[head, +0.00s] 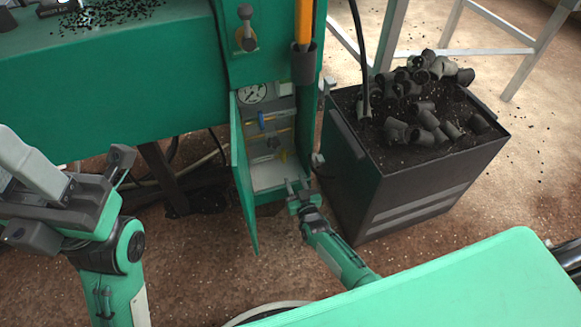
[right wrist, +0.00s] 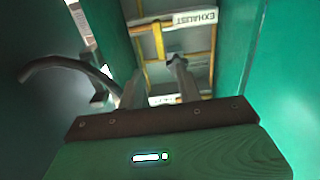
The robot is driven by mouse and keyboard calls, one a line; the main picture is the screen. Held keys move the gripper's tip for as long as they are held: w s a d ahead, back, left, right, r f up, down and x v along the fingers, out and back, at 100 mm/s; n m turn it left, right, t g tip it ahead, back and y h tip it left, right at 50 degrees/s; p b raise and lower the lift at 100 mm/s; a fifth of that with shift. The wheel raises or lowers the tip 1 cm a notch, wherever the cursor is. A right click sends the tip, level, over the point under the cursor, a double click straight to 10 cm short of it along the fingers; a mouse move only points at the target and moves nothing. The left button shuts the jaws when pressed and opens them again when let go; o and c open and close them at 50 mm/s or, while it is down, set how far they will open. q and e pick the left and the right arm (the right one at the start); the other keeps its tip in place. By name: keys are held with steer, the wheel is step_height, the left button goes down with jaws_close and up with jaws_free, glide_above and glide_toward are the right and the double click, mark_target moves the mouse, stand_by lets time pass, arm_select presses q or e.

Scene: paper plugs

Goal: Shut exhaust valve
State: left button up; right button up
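The open green cabinet (head: 237,180) holds a gauge (head: 252,93), pipes, a blue handle (head: 262,120) and a small yellow handle (head: 284,155). My right gripper (head: 297,187) is at the lower right of the cabinet opening. In the right wrist view its two fingers (right wrist: 158,78) stand apart, with nothing seen between them, pointing into the cabinet. Ahead of them is a white EXHAUST label (right wrist: 195,18) beside yellow pipes (right wrist: 158,42). I cannot make out the exhaust valve's handle there for certain. My left gripper (head: 75,180) is at the far left, away from the cabinet; its fingers are unclear.
The cabinet door hangs open on the left. A dark bin (head: 410,190) with grey pipe fittings (head: 425,115) stands close to the right of my right gripper. A green surface (head: 450,290) fills the lower right. A curved dark handle (right wrist: 65,68) is left of the fingers.

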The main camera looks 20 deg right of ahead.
steer(key=shift+s+p, duration=0.3)
steer(key=shift+s, duration=1.15)
